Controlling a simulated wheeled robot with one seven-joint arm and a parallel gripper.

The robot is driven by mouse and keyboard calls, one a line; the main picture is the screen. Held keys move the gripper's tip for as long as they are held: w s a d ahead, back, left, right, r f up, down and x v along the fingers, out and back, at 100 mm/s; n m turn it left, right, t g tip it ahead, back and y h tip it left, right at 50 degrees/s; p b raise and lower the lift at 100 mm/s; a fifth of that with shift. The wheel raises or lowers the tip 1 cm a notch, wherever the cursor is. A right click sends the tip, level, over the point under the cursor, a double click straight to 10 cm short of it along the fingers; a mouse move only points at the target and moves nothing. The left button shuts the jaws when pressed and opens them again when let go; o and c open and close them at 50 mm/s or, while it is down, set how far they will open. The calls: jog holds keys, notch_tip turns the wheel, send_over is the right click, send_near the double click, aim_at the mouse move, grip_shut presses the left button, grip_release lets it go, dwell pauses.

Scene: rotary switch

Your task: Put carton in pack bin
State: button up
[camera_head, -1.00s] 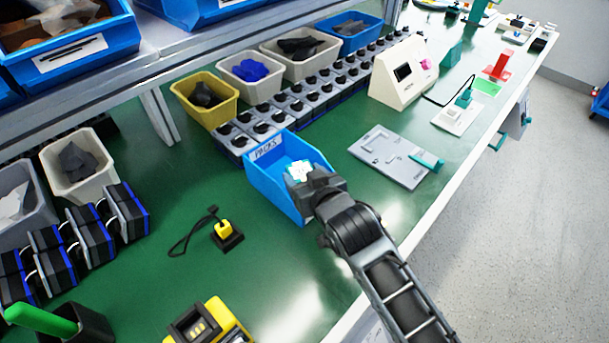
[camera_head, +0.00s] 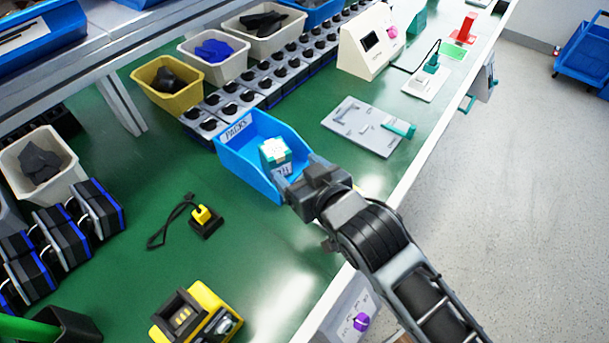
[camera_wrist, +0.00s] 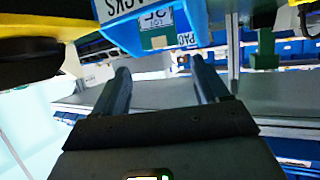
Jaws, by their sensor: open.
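The pack bin (camera_head: 233,158) is a blue open bin labelled PACKS on the green bench, in the middle of the head view. The carton (camera_head: 275,154), small, teal and white with a printed label, is inside its outline towards the right side. I cannot tell whether it rests on the bin's floor. My gripper (camera_head: 300,178) is open at the bin's near right side, close beside the carton. In the wrist view my two fingers (camera_wrist: 158,68) are spread with nothing between them. The blue bin (camera_wrist: 193,18) shows past them at the top, with a labelled face (camera_wrist: 157,18).
A grey plate fixture (camera_head: 365,126) with a teal handle lies right of the bin. Rotary switches (camera_head: 230,108) line the back. Green bench is clear in front of the bin.

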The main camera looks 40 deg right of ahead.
jog(key=shift+v, duration=1.25)
jog(key=s+f, duration=0.1)
jog(key=s, duration=1.4)
jog(key=s+r, duration=0.3)
jog(key=s, duration=0.4)
jog(key=s+r+n+t+y, duration=0.1)
jog(key=s+r, duration=0.3)
jog(key=s, duration=0.3)
jog(key=shift+s+d+r, duration=0.2)
jog(key=shift+s+d, duration=0.05)
jog(key=shift+d, duration=0.2)
